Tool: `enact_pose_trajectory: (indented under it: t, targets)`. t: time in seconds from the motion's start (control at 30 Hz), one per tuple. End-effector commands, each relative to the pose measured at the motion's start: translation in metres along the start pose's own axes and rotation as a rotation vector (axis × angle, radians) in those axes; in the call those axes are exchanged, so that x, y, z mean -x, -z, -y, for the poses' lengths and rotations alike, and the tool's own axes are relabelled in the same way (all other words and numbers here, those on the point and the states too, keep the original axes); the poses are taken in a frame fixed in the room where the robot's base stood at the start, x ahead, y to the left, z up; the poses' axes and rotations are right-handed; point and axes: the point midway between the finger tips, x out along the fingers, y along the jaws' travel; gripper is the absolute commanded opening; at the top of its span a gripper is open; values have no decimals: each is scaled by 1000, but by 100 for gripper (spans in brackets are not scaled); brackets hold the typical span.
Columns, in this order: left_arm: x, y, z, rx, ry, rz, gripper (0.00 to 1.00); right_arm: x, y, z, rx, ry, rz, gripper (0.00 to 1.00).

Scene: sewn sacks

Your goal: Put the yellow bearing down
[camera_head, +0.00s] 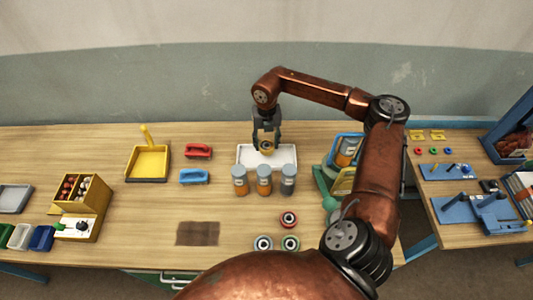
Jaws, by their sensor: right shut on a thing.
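The yellow bearing (267,147) is a small ring with a dark middle. My right gripper (266,142) points down and is shut on it, over the white tray (246,158) at the back middle of the table. I cannot tell whether the bearing touches the tray floor. Three more bearings lie near the table's front: a red one (289,219), a green one (290,243) and a whitish one (263,243). My left gripper is not in view.
Three capped jars (264,181) stand right in front of the white tray. A red handled block (198,151), a blue one (194,176) and a yellow dustpan (148,163) lie to the left. A brown mat (198,233) lies in front, with bare wood around it.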

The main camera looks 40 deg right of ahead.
Motion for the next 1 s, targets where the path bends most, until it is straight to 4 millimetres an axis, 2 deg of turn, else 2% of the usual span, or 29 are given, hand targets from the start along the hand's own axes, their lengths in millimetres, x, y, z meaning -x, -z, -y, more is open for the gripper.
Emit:
enact_pose_trajectory:
  t: [0.17,0.4,0.8,0.83,1.0]
  targets:
    - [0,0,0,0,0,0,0,-16,0,-1,2,-2,0,4]
    - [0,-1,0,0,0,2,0,-53,0,-1,2,-1,-1,4]
    - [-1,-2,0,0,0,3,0,-60,0,-1,2,-2,1,4]
    - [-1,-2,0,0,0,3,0,-60,0,-1,2,-2,1,44]
    - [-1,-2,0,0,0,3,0,-60,0,0,2,-1,1,56]
